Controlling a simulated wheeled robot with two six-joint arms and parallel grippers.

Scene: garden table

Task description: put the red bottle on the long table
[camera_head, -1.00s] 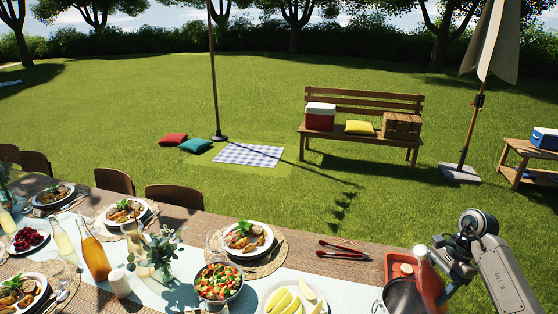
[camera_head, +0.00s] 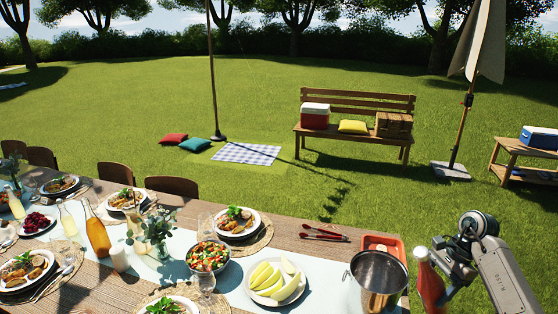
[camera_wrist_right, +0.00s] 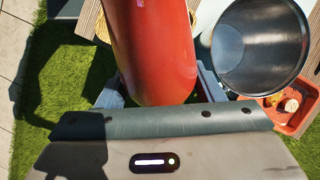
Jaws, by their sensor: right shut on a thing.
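The red bottle (camera_head: 430,285) is upright in my right gripper (camera_head: 440,262), which is shut on it. In the head view it shows just right of the near right end of the long table (camera_head: 310,262). In the right wrist view the bottle (camera_wrist_right: 155,50) fills the space between the fingers of my right gripper (camera_wrist_right: 160,92), with grass below to its left and the table to its right. My left gripper is not in view.
A metal bucket (camera_head: 376,283) stands at the table's right end, close to the bottle. A red tray (camera_head: 396,247) with food lies behind it. Red tongs (camera_head: 325,234), a plate of melon (camera_head: 272,285) and a salad bowl (camera_head: 208,257) are further left.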

